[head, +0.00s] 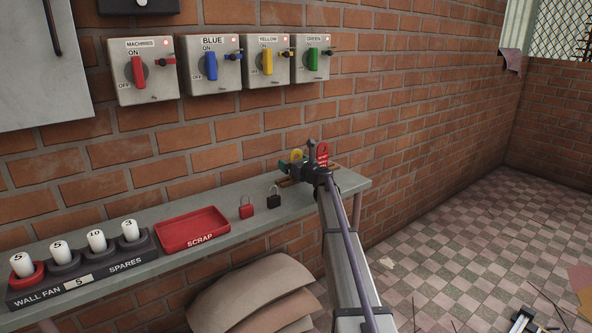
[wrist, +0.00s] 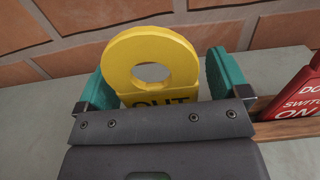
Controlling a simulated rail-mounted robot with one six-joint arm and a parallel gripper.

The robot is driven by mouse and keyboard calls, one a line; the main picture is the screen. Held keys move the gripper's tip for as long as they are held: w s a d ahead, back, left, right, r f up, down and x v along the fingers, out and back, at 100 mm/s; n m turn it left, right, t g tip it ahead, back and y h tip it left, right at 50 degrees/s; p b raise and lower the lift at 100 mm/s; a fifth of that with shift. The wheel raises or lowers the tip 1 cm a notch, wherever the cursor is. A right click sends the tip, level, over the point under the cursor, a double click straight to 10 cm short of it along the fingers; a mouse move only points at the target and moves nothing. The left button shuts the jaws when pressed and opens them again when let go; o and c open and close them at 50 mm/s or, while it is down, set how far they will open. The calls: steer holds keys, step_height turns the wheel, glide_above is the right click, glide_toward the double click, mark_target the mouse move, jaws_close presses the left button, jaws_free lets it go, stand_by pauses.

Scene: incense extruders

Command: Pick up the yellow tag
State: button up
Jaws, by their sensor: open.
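The yellow tag (wrist: 180,62) stands upright between my gripper's fingers in the wrist view, with a round hole and dark letters partly hidden by the gripper body. It also shows in the head view (head: 296,155), at the far right end of the shelf. My gripper (wrist: 160,82) has its two green fingers apart, one on each side of the tag. Small gaps seem to show at both sides. In the head view my gripper (head: 299,167) is partly hidden by its own wrist.
A red tag (wrist: 302,95) stands just right in a wooden rack (wrist: 284,124), close to the right finger. On the shelf (head: 100,232) are a red padlock (head: 246,211), a black padlock (head: 273,201) and a red scrap tray (head: 192,229). Brick wall (head: 200,165) rises behind.

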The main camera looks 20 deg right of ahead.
steer(key=c, duration=1)
step_height(320, 180, up, 10)
steer(key=p, duration=1)
